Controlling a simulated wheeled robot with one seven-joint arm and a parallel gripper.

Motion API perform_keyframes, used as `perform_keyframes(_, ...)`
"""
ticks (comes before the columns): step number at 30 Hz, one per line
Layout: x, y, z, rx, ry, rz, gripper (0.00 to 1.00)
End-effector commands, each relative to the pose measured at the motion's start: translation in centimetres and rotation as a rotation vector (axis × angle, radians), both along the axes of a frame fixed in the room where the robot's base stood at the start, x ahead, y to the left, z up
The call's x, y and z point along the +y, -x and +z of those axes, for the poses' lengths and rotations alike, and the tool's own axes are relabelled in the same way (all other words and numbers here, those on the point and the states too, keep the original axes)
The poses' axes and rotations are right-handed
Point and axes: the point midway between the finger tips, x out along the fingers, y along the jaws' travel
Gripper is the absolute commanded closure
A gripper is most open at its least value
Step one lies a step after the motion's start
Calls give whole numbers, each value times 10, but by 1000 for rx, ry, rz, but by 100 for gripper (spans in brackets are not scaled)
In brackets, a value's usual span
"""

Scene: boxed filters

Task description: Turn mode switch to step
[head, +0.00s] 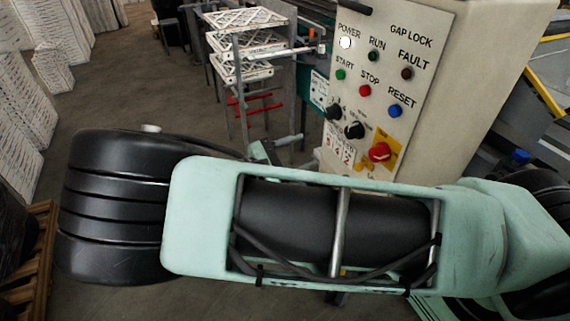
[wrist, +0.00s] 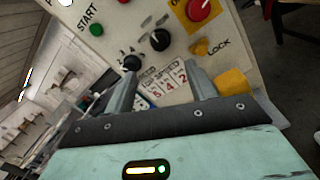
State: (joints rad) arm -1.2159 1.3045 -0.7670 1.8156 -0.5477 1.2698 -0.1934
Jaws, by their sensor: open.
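The control panel (head: 385,75) stands upright at the top right of the head view. Its low part has two black rotary knobs, a left knob (head: 334,112) and a right knob (head: 354,130). Their labels are too small to read, so I cannot tell which is the mode switch. In the wrist view the left knob (wrist: 132,63) and right knob (wrist: 159,40) lie just beyond the fingertips. My gripper (wrist: 163,76) is open and empty, pointing at the panel, apart from both knobs. The left knob is near the left fingertip. The head view does not show my gripper clearly.
A red emergency button (head: 380,152) on a yellow plate sits right of the knobs, with a yellow lock (wrist: 199,47) below it. START (head: 340,75), STOP (head: 365,90) and RESET (head: 395,111) buttons are above. Racks of white filters (head: 245,45) stand left.

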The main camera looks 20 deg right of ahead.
Motion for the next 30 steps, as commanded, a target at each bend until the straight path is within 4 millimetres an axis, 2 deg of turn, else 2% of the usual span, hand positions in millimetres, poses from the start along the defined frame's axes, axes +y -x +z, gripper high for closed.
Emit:
perform_keyframes(3,20,1,-3,0,-2,2,44)
perform_keyframes(9,36,3,-2,0,0,1,44)
perform_keyframes(26,37,4,-1,1,-5,-3,44)
perform_keyframes(30,27,16,-10,32,-117,-60,44)
